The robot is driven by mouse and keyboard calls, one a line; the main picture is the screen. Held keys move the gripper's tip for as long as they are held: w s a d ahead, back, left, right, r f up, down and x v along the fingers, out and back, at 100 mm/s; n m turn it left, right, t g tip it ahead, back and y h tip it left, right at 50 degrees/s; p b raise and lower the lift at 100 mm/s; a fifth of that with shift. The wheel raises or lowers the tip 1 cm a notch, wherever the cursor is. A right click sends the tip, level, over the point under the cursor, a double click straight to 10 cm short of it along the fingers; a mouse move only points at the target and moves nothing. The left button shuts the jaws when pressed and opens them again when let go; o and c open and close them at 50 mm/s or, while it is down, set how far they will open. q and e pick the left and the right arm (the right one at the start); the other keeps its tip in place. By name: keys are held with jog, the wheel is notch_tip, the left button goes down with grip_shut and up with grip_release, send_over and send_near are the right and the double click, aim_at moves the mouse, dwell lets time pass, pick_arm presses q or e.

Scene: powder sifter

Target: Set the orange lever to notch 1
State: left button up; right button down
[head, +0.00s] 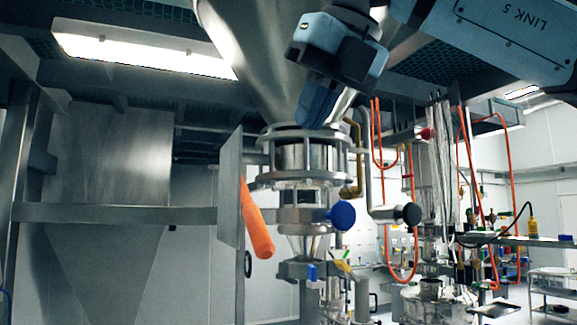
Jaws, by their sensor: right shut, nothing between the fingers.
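The orange lever (257,222) is a thick handle. It hangs tilted beside a flat metal plate (231,190), its lower end toward the right. The notches and their numbers cannot be made out. My right gripper (313,118) comes in from the upper right and points down in front of the steel hopper cone, above and to the right of the lever. Its fingers are together and empty, apart from the lever. My left gripper is not in view.
A large steel hopper (240,50) narrows into a flanged sifter neck (300,160). A blue round knob (341,215) and a black knob (411,214) stick out below it. A horizontal steel beam (110,213) runs at left. Orange hoses (465,160) hang at right.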

aim_at(262, 224)
jog(key=b+x, duration=0.2)
jog(key=x, duration=1)
jog(key=shift+f, duration=0.15)
jog(key=shift+x, duration=0.75)
